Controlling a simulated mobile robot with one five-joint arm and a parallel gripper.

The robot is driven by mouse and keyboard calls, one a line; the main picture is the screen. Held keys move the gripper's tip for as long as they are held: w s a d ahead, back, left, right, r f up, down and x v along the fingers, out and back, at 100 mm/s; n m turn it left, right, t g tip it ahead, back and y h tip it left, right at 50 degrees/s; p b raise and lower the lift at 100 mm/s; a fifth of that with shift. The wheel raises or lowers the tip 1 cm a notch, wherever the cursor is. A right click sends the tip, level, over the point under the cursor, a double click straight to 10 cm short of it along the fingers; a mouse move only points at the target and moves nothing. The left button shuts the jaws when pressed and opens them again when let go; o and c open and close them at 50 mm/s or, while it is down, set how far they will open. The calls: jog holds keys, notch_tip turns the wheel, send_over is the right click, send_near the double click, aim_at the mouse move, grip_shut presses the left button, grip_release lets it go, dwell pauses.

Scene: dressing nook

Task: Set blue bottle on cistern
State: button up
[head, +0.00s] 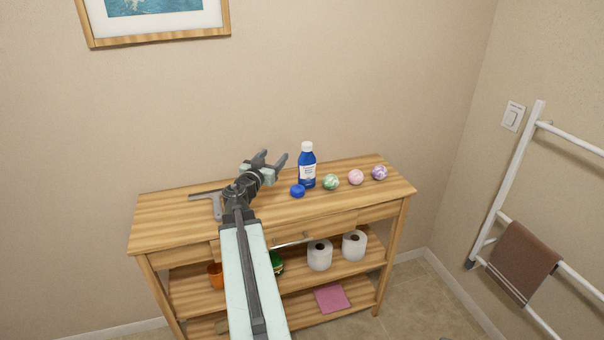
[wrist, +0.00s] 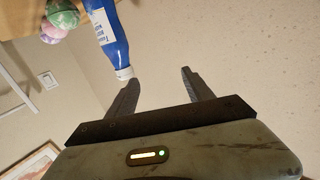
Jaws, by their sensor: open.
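The blue bottle (head: 307,168) with a white cap and white label stands upright on the wooden console table (head: 165,213). My gripper (head: 273,158) is open and empty, a little to the left of the bottle in the head view. In the wrist view the bottle (wrist: 110,37) shows at the upper left, its white cap close to the left finger of my gripper (wrist: 160,90). I cannot tell whether they touch. No cistern is in view.
A grey T-shaped tool (head: 212,200) lies left of my arm. Toilet rolls (head: 320,255) stand below. A towel rail (head: 508,175) is right.

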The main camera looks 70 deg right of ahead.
jog(key=m+g, duration=0.1)
jog(key=g, duration=0.1)
send_near(305, 148)
jog(key=s+d, duration=0.1)
jog(key=d, duration=0.3)
jog(key=shift+d+f, duration=0.15)
jog(key=shift+d, duration=3.95)
jog(key=shift+a, duration=0.1)
grip_shut()
